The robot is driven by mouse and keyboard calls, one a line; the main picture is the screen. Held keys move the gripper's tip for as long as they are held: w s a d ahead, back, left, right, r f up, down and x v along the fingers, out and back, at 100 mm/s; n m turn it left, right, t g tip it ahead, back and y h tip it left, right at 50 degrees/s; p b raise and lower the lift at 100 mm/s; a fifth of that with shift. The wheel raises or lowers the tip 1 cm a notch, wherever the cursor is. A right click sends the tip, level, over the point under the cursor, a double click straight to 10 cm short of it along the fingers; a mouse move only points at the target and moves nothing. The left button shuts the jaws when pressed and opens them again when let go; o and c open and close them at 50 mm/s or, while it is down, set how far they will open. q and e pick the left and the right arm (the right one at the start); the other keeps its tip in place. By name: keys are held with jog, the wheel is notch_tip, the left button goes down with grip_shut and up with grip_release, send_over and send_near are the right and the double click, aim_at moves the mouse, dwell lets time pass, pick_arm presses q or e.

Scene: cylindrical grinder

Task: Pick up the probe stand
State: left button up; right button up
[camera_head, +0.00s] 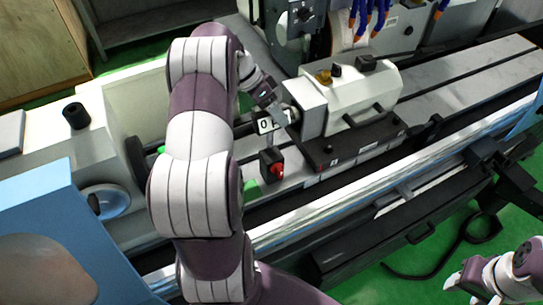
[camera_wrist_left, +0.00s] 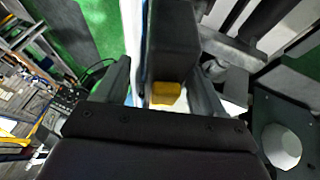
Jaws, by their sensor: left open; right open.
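The probe stand (camera_head: 271,163) appears to be the small black block with a red knob on the machine table, with a small white display reading 0 (camera_head: 272,122) above it. My left gripper (camera_head: 268,98) is close above the display, partly hidden by my own arm. In the left wrist view its two fingers (camera_wrist_left: 162,88) are apart, and a dark block with a yellow end (camera_wrist_left: 173,45) shows between them; I cannot tell whether it is part of the stand or whether they touch it. My right gripper (camera_head: 465,288) is open and empty at the lower right.
A white and black headstock (camera_head: 362,95) stands just right of the display. A white unit with a black knob (camera_head: 76,115) is on the left. A long shiny rail (camera_head: 340,205) runs along the table's front. Green floor lies beyond it, with a black cable (camera_head: 425,273).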

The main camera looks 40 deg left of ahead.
pick_arm(q)
jog(key=shift+a, duration=0.15)
grip_shut()
dwell(1.1)
